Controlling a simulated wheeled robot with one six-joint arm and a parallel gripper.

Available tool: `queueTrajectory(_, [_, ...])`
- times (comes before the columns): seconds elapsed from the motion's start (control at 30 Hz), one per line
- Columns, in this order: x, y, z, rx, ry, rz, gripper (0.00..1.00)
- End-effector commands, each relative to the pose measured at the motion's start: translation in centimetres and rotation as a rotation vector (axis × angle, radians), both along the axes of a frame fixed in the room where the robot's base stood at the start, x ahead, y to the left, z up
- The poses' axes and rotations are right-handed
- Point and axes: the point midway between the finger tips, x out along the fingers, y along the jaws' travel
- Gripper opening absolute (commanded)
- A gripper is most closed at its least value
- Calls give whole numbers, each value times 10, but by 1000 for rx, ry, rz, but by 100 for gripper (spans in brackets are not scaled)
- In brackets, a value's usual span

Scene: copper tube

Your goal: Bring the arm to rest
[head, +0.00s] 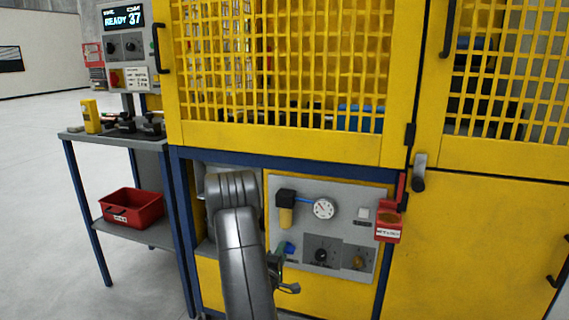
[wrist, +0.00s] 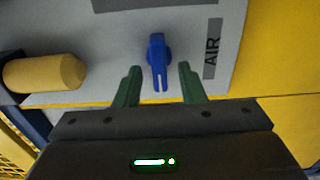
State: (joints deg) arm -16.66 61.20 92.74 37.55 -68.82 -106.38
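My gripper (wrist: 160,70) is open, with its two green fingers apart and nothing held between them. A blue valve handle (wrist: 157,58) on the grey panel, beside the label AIR, shows in the gap just ahead of the fingertips. I cannot tell whether the fingers touch it; a gap shows on each side. In the head view my gripper (head: 279,265) is low in front of the panel, just below the blue handle (head: 289,248). My grey arm partly covers the left of the cabinet's lower opening.
The grey panel (head: 340,215) carries a gauge (head: 324,208), a yellow-ended filter (head: 286,217) and knobs. A red box (head: 388,222) hangs at its right. Yellow mesh doors (head: 290,145) rise above. A side table (head: 90,136) stands left, with a red bin (head: 132,208) below. Open floor lies farther left.

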Motion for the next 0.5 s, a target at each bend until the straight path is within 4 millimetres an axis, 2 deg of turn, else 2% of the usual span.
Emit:
queueTrajectory(0.13, [9, -4, 0, 1, 0, -1, 36])
queueTrajectory(0.5, [8, -3, 0, 17, -6, 0, 36])
